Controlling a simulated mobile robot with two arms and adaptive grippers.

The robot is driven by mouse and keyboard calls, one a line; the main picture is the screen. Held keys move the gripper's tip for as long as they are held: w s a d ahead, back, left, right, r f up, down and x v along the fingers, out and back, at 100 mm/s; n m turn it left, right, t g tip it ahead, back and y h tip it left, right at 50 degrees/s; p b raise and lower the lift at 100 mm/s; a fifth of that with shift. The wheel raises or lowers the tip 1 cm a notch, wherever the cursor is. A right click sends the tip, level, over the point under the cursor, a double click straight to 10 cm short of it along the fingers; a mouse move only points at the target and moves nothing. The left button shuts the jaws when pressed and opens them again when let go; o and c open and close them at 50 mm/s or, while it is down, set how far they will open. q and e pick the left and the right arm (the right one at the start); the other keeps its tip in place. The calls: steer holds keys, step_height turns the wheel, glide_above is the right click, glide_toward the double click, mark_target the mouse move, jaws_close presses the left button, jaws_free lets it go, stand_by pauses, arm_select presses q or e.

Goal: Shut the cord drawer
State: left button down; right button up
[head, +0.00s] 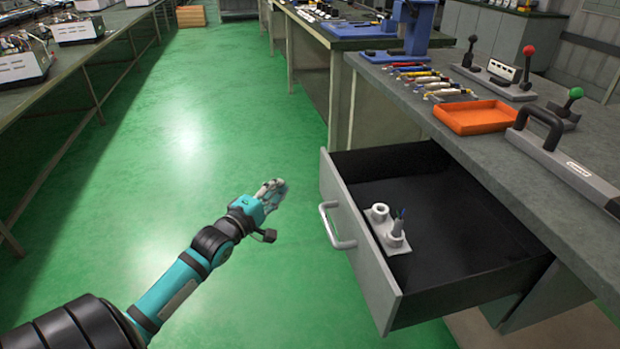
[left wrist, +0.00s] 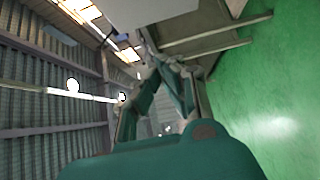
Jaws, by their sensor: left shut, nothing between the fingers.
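The cord drawer (head: 362,243) stands pulled out from under the grey workbench at the right of the head view. It has a grey front, a dark inside and a pale bar handle (head: 335,227). Inside lies a light holder (head: 388,228) with two round sockets, one with a thin cord or wires in it. My left gripper (head: 271,190) is shut and empty, to the left of the drawer front and apart from the handle. The left wrist view shows the gripper's fingers (left wrist: 160,95) close up, with the drawer not recognisable there. My right gripper is not in view.
The workbench (head: 407,97) carries an orange tray (head: 477,117), several pens or tools (head: 425,78), and a long grey bar with a black handle (head: 565,160). Another bench (head: 75,65) runs along the left. Open green floor (head: 190,140) lies between them.

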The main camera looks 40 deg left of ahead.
arm_select(q)
steer(key=w+d+b, duration=0.2)
steer(key=w, duration=0.7)
steer(key=shift+w, duration=0.35)
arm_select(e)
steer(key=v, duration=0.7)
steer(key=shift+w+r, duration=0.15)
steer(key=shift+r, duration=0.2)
arm_select(q)
steer(key=shift+d, duration=0.1)
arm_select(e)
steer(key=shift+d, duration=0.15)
arm_select(q)
steer(key=shift+w+d, duration=0.1)
